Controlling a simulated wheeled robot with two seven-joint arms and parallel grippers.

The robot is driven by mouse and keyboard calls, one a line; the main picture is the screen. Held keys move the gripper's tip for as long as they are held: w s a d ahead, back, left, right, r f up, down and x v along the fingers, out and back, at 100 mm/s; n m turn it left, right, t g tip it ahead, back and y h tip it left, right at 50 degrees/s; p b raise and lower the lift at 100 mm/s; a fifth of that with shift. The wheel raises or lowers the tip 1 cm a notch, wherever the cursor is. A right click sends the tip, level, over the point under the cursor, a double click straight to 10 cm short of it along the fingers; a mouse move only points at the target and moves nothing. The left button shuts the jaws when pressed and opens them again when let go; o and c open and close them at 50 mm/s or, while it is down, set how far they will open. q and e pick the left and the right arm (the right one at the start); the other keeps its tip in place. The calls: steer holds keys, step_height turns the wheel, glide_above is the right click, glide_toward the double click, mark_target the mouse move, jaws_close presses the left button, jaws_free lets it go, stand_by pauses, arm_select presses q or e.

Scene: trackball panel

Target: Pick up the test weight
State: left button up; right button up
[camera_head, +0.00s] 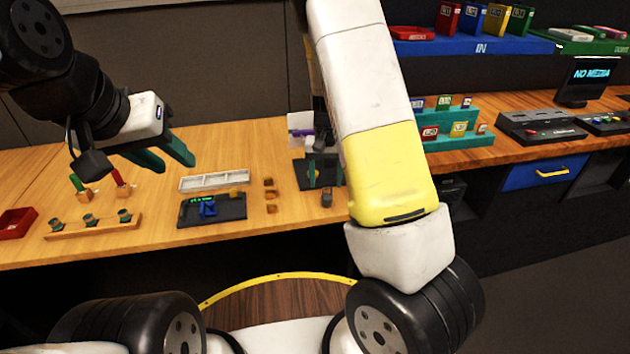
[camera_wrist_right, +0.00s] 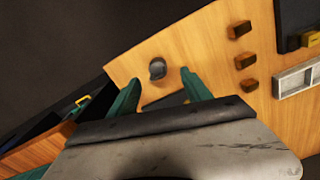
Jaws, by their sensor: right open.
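A small dark grey weight (camera_head: 327,197), which I take for the test weight, stands on the wooden table near its front edge. In the right wrist view the weight (camera_wrist_right: 158,68) shows just beyond and between the two green fingertips. My right gripper (camera_wrist_right: 160,79) is open and empty; I cannot tell how high it is above the weight. In the head view my right gripper (camera_head: 321,176) is partly hidden by my arm. My left gripper (camera_head: 178,166) is open and empty, above the left part of the table.
Several small wooden blocks (camera_head: 269,195) stand left of the weight. A dark scale-like device (camera_head: 234,210) and a white tray (camera_head: 235,178) lie further left. A wooden rack (camera_head: 100,228) and red bin (camera_head: 16,223) are at far left. A teal stand (camera_head: 470,141) is at right.

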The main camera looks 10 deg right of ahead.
mark_target(327, 195)
steer(key=f, duration=0.7)
steer(key=shift+w+d, duration=0.15)
steer(key=shift+d, duration=0.1)
jaws_close()
